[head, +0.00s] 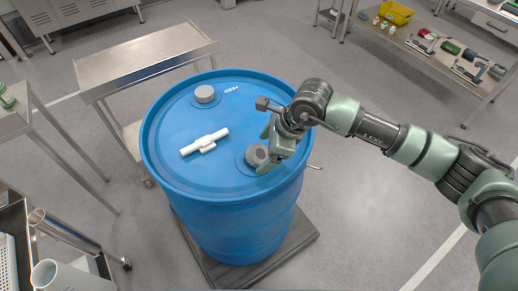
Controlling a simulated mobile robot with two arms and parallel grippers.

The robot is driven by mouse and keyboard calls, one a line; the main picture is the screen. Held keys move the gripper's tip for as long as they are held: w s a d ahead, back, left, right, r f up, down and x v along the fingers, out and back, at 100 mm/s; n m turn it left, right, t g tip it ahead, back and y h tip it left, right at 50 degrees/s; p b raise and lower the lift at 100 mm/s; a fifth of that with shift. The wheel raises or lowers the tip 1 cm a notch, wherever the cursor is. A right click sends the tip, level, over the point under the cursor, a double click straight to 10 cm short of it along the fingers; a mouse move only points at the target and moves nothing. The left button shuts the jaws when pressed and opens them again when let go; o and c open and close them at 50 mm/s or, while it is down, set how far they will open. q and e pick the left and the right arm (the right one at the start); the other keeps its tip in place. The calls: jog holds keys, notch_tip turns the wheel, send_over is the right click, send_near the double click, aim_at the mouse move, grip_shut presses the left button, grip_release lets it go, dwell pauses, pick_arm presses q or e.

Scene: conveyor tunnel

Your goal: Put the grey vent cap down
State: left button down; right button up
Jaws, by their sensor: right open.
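A blue drum (225,217) stands upright, with its top facing me. A grey round cap (256,155) is on the drum top at the right, partly hidden by my right gripper. A second grey cap (205,93) sits at the far side of the drum top. Nothing in view tells which is the vent cap. My right gripper (271,153) is open, with its fingers at the right-hand cap; I cannot tell whether they touch it. My left gripper is not in view.
A white bung wrench-like piece (205,142) lies on the drum top. The drum stands on a dark pallet (297,238). A steel table (147,58) is behind left. A shelf with tools and a yellow bin (396,12) is at the back right. Floor to the right is clear.

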jog(key=shift+x, duration=0.8)
jog(key=c, duration=1.5)
jog(key=shift+r, duration=0.15)
